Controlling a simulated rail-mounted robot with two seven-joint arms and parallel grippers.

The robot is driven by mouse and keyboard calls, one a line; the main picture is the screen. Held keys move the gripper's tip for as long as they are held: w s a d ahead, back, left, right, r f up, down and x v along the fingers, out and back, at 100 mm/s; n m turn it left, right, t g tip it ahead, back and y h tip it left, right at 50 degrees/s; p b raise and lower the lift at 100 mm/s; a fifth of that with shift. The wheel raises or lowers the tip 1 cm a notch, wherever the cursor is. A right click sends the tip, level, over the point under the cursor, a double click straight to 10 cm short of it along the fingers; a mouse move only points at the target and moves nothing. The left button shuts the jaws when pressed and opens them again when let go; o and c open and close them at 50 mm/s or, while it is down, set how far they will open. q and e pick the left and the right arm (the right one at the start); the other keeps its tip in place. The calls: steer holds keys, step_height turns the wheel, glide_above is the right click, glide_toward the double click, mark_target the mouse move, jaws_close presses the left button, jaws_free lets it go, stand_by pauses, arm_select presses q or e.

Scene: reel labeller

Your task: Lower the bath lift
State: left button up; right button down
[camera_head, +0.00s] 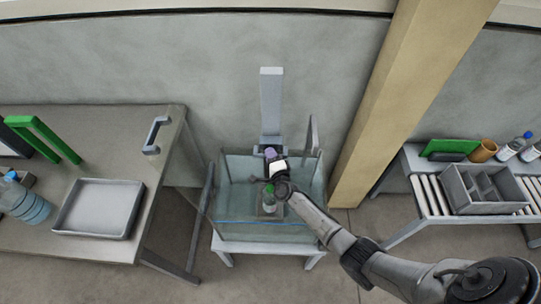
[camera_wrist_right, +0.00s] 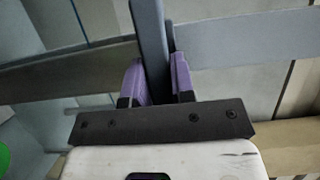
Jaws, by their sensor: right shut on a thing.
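A clear-walled bath (camera_head: 235,232) stands on a white stand at the centre of the head view. The lift's pale grey upright post (camera_head: 271,95) rises at its back. A bottle with a green cap (camera_head: 269,196) is inside the bath walls, partly covered by my right arm. My right gripper (camera_head: 271,154) is over the back of the bath, in front of the post. In the right wrist view its purple fingers (camera_wrist_right: 158,82) are shut on a grey bar (camera_wrist_right: 150,40). The bar's lower end is hidden behind the gripper body. My left gripper is not in view.
A table at left holds a metal tray (camera_head: 98,208), a blue bottle (camera_head: 25,202) and a green-handled frame (camera_head: 43,138). A tan pillar (camera_head: 400,90) stands right of the bath. A roller bench with a grey divided bin (camera_head: 482,188) is at far right.

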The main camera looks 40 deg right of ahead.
step_height(320, 180, down, 2)
steer(key=shift+f+b, duration=0.1)
steer(key=shift+b, duration=0.55)
steer(key=c, duration=1)
jaws_free()
steer(key=shift+o, duration=0.2)
